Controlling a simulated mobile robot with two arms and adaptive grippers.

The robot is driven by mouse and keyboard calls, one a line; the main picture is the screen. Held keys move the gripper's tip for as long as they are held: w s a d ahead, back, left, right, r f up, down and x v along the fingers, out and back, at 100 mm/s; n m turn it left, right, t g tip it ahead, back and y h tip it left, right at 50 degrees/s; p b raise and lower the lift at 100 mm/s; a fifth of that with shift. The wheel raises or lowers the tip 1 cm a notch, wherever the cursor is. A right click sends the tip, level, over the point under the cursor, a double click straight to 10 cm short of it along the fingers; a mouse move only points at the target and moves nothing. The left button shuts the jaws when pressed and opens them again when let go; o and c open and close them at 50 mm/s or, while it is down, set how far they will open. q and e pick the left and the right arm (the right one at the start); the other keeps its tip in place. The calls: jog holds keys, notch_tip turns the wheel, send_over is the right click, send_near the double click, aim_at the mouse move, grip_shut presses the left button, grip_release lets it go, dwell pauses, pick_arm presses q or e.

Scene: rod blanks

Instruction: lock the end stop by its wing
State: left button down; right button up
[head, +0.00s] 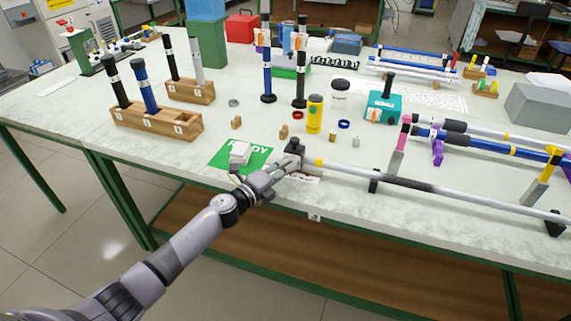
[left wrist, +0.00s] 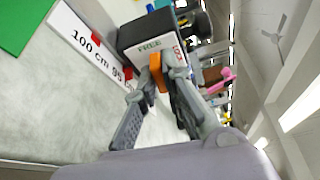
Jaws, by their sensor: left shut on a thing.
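The end stop is a black block (head: 295,146) at the near end of a long grey rod (head: 345,168) by the table's front edge. In the left wrist view the block (left wrist: 148,32) carries a white label, and its orange wing (left wrist: 159,73) sticks out towards me. My left gripper (head: 287,164) reaches the block from the front left. In the left wrist view its fingers (left wrist: 161,85) are closed around the orange wing. The fingertips partly hide the wing. My right gripper is in neither view.
A white scale strip (left wrist: 88,42) marked 100 cm lies beside the stop. A yellow bottle (head: 315,114) stands behind it. A wooden rack (head: 155,122) with upright rods stands farther left.

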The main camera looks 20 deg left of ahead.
pick_arm(q)
jog(key=m+y+p, duration=0.1)
jog(key=m+p, duration=0.2)
jog(key=p, duration=0.2)
jog(key=m+g+y+p, duration=0.1)
jog(key=m+y+p, duration=0.1)
jog(key=p, duration=0.3)
jog(key=r+m+g+y+p, duration=0.1)
jog(key=m+p, duration=0.2)
jog(key=p, duration=0.3)
jog(key=shift+d+m, duration=0.25)
jog(key=shift+m, duration=0.15)
jog(key=shift+f+m+y+p, duration=0.15)
jog(key=shift+m+y+p, duration=0.65)
jog(key=shift+p, duration=0.2)
jog(key=shift+f+m+y+p, duration=0.1)
jog(key=shift+m+y+p, duration=0.2)
jog(key=shift+m+p, duration=0.3)
jog(key=shift+f, duration=0.1)
jog(key=c, duration=1.7)
grip_release()
jog(key=shift+s, duration=0.15)
